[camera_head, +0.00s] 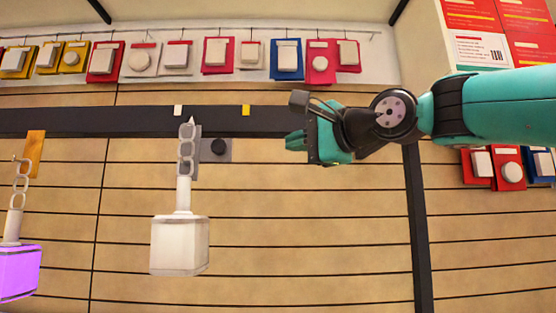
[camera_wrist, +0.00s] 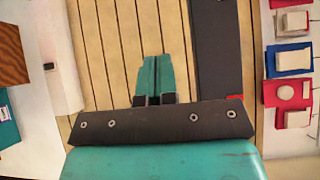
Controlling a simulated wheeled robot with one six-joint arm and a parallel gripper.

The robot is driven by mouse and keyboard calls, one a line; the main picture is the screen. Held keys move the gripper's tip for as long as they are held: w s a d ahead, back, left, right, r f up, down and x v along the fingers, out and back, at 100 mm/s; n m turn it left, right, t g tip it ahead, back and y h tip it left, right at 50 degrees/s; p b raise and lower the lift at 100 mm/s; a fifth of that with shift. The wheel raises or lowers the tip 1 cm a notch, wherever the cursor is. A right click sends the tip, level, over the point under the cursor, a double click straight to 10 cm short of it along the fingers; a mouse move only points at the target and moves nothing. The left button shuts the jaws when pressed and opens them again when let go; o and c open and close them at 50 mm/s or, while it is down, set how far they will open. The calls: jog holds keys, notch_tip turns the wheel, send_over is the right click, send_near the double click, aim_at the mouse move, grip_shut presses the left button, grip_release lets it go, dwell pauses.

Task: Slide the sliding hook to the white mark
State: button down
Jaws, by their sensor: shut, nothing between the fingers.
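The white mark (camera_head: 178,110) is on the rail's upper edge, slightly left of the pale pointed tip above the chain. My gripper (camera_head: 292,141) is right of the hook, apart from it, pointing left. In the wrist view my gripper (camera_wrist: 155,72) has its fingers together, with nothing between them. The hook is not identifiable there.
A yellow mark (camera_head: 246,110) is on the rail, right of the white one. An orange hook plate (camera_head: 35,153) with a purple weight (camera_head: 18,272) hangs at far left. Packaged goods hang above the rail. A dark vertical post (camera_head: 418,230) stands right. Slatted wall between hook and gripper is clear.

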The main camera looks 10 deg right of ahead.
jog(key=s+a+r+n+g+h+p, duration=0.2)
jog(key=s+r+n+p, duration=0.15)
jog(key=r, duration=0.35)
jog(key=shift+m, duration=0.35)
jog(key=p+x, duration=0.1)
jog(key=x, duration=0.2)
jog(key=p+x, duration=0.2)
jog(key=x, duration=0.1)
jog(key=p+x, duration=0.1)
jog(key=x, duration=0.3)
jog(key=shift+d+f, duration=0.1)
jog(key=shift+f, duration=0.3)
jog(key=shift+w+a+f+p, duration=0.1)
jog(key=shift+a+f+p, duration=0.15)
jog(key=shift+a+p, duration=0.25)
jog(key=shift+a+f+p, duration=0.25)
jog(key=shift+a+f, duration=0.05)
jog(key=shift+a, duration=0.35)
jog(key=shift+w+a+f, duration=0.15)
jog(key=shift+a+f, duration=0.25)
jog(key=shift+a, duration=0.3)
